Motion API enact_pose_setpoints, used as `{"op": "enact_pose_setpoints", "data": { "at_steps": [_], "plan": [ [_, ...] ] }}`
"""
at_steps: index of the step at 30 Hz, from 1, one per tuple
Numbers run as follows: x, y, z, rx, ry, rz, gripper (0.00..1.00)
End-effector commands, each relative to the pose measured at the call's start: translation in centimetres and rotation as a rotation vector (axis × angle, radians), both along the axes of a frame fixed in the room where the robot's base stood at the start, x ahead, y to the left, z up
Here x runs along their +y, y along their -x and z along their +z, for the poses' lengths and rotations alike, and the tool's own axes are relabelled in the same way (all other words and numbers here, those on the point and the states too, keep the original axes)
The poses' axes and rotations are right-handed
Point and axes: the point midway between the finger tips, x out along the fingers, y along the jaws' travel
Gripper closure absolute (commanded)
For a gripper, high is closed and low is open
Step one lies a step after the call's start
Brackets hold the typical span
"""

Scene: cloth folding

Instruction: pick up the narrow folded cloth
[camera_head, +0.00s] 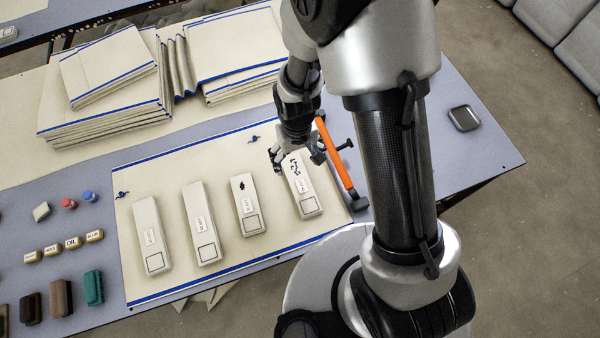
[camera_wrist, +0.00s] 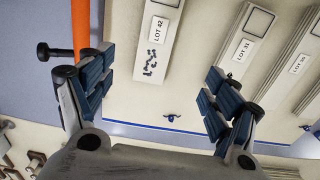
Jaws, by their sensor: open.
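Several narrow folded cream cloths lie side by side on a blue-edged cream sheet (camera_head: 170,178). The rightmost narrow folded cloth (camera_head: 306,196) has dark specks near its far end, which my gripper (camera_head: 283,158) partly hides. In the wrist view this cloth (camera_wrist: 158,40) bears the label LOT 42 and dark marks. It appears between the two spread fingers of my gripper (camera_wrist: 158,82). The gripper is open and empty, over the cloth's far end. Nothing shows it touching the cloth. The neighbouring narrow cloth (camera_head: 249,218) has one dark blotch.
An orange bar with dark knobs (camera_head: 336,155) lies just right of the cloth. Stacks of larger folded cloths (camera_head: 105,112) stand behind. Small labelled blocks (camera_head: 72,243) and brushes (camera_head: 93,288) sit at left. A metal dish (camera_head: 463,118) is at far right.

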Motion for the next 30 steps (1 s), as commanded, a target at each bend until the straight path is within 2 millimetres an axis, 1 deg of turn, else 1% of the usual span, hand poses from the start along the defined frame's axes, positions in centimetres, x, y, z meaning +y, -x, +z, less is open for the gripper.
{"op": "enact_pose_setpoints", "data": {
  "at_steps": [1, 3, 9, 12, 15, 20, 22, 27, 30],
  "plan": [
    [-0.1, 0.1, -1.5, 0.005, 0.001, 0.000, 0.18],
    [-0.1, 0.1, -3.2, 0.005, 0.001, -0.001, 0.18],
    [-0.1, 0.1, -7.4, 0.005, 0.001, -0.001, 0.18],
    [-0.1, 0.1, -9.0, 0.004, 0.001, -0.001, 0.18],
    [-0.1, 0.0, -9.9, 0.001, 0.000, -0.001, 0.18],
    [-0.2, 0.0, -10.5, 0.000, 0.000, -0.001, 0.18],
    [-0.3, 0.1, -11.0, 0.001, 0.000, -0.002, 0.18],
    [-0.8, 0.2, -13.6, 0.003, 0.001, -0.002, 0.18],
    [-0.8, 0.2, -15.0, 0.002, 0.001, -0.001, 0.18]
  ]
}}
